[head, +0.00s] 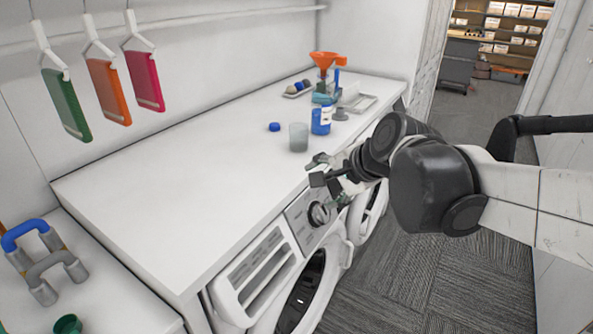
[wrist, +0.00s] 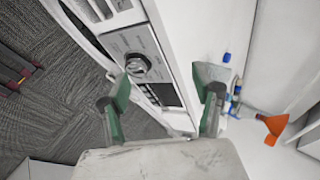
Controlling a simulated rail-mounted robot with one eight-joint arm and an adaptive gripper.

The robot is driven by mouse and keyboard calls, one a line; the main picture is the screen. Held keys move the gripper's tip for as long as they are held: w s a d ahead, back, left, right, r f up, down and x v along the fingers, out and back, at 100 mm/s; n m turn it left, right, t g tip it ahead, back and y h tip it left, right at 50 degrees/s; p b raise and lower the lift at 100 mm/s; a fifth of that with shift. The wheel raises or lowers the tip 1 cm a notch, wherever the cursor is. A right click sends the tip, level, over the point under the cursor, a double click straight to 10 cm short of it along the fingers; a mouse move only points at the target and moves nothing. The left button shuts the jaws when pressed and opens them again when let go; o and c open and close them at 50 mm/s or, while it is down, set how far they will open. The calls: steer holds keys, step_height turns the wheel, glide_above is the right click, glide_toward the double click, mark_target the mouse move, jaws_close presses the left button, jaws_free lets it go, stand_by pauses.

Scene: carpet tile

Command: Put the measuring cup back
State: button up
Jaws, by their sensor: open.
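A cloudy translucent cup (head: 299,137), which looks like the measuring cup, stands upright on the white counter (head: 190,165) in the head view. My gripper (head: 317,170) is open and empty in front of the counter's front edge, close to the washing machine's dial and nearer to me than the cup. The wrist view shows the two green-padded fingers of my gripper (wrist: 166,88) spread apart with nothing between them. I cannot make out the cup clearly in the wrist view.
A blue bottle (head: 321,122) and blue cap (head: 274,127) are near the cup. The washing machine's dial (head: 319,213) juts out below the counter edge. The counter's left part is clear.

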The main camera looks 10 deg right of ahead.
steer(key=s+d+f+n+h, duration=0.1)
steer(key=s+f+n, duration=0.1)
steer(key=s+n, duration=0.4)
steer(key=s+d+f+n+g+h, duration=0.1)
steer(key=s+f+n+h, duration=0.1)
steer(key=s+n, duration=0.4)
steer(key=s, duration=0.3)
steer(key=shift+n, duration=0.3)
